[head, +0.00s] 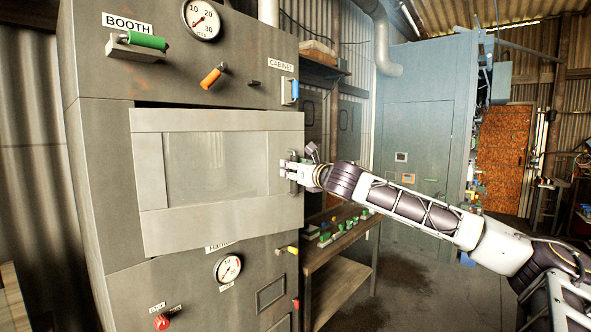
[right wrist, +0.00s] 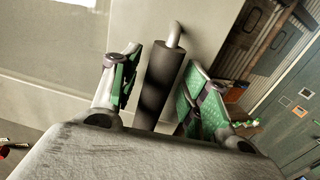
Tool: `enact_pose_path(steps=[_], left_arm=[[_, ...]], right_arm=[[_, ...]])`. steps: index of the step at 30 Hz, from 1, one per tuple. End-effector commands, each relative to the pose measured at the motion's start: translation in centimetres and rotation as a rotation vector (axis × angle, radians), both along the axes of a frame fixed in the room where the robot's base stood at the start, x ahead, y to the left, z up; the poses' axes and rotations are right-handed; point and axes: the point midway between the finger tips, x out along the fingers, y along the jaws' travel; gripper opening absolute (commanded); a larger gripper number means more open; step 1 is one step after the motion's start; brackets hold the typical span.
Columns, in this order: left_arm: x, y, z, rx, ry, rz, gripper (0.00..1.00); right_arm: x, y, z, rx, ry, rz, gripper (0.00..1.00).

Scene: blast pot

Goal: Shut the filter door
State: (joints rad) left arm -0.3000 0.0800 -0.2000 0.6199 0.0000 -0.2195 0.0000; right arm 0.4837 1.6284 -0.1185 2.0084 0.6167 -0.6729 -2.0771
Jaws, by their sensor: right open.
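A grey door with a window (head: 222,170) is on the front of the tall grey machine. It stands out from the front, with a dark gap along its top edge, so it looks ajar. No filter label is readable on it. Its upright dark bar handle (head: 293,178) is near the right edge. My right gripper (head: 291,172) is at this handle. In the right wrist view the handle (right wrist: 160,80) stands between the two open green-padded fingers, with gaps visible beside it. My left gripper is not in view.
The machine front has a green-handled BOOTH lever (head: 147,41), an orange lever (head: 212,77), a blue CABINET handle (head: 294,89) and gauges (head: 228,268). A wooden bench (head: 338,240) with small coloured items stands right of it. Open floor lies beyond the bench.

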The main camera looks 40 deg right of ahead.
Motion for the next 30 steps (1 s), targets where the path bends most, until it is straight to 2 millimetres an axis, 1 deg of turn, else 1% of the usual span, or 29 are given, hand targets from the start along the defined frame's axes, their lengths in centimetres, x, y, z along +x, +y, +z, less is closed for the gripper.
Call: enact_pose_path(steps=[2, 30], left_arm=[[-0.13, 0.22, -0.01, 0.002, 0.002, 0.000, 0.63], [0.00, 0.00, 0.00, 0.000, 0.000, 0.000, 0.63]], right_arm=[[0.01, 0.04, -0.04, 0.000, 0.000, 0.001, 0.45], [-0.71, 0.40, 0.18, -0.005, -0.005, 0.002, 0.45]])
